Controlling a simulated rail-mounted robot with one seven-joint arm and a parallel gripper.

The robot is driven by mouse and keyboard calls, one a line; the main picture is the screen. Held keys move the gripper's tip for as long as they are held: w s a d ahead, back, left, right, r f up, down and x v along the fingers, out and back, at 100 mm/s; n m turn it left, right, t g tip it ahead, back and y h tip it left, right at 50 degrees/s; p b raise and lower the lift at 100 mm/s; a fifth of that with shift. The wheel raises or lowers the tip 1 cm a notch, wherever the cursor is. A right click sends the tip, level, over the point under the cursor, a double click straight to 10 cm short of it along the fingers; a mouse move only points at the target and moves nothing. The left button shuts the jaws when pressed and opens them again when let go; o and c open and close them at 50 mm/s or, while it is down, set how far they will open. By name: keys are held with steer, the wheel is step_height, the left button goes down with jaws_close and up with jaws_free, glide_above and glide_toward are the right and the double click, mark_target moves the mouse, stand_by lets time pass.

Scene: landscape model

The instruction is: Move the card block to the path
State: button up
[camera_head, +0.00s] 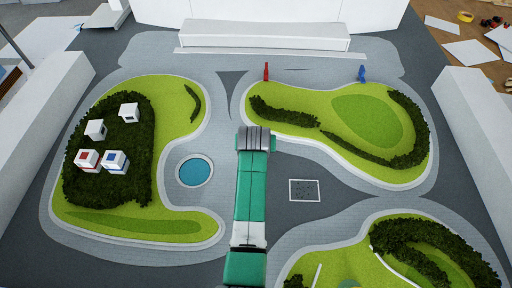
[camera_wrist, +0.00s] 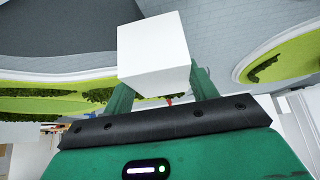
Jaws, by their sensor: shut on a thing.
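My gripper (camera_wrist: 156,85) is shut on a plain white block (camera_wrist: 153,50) in the wrist view, with a green finger on each side of it. I take this to be the card block; no marking shows on its visible faces. In the head view my green arm reaches up the middle and its dark end (camera_head: 255,139) is over the grey path between the lawns; the held block is hidden there. The grey paved path (camera_head: 225,130) runs around the green islands. Whether the block touches the ground cannot be told.
Several white blocks, including a red-marked one (camera_head: 87,159) and a blue-marked one (camera_head: 115,161), stand on the left hedge (camera_head: 140,185). A round pond (camera_head: 194,172) and a white-outlined square (camera_head: 304,190) flank my arm. Red (camera_head: 266,72) and blue (camera_head: 361,74) figures stand behind.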

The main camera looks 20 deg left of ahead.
step_height(320, 180, down, 2)
steer(key=shift+f, duration=0.2)
steer(key=o, duration=1)
steer(key=shift+o, duration=0.2)
steer(key=p+v, duration=0.4)
steer(key=v, duration=0.8)
steer(key=shift+r, duration=0.2)
steer(key=shift+s, duration=0.1)
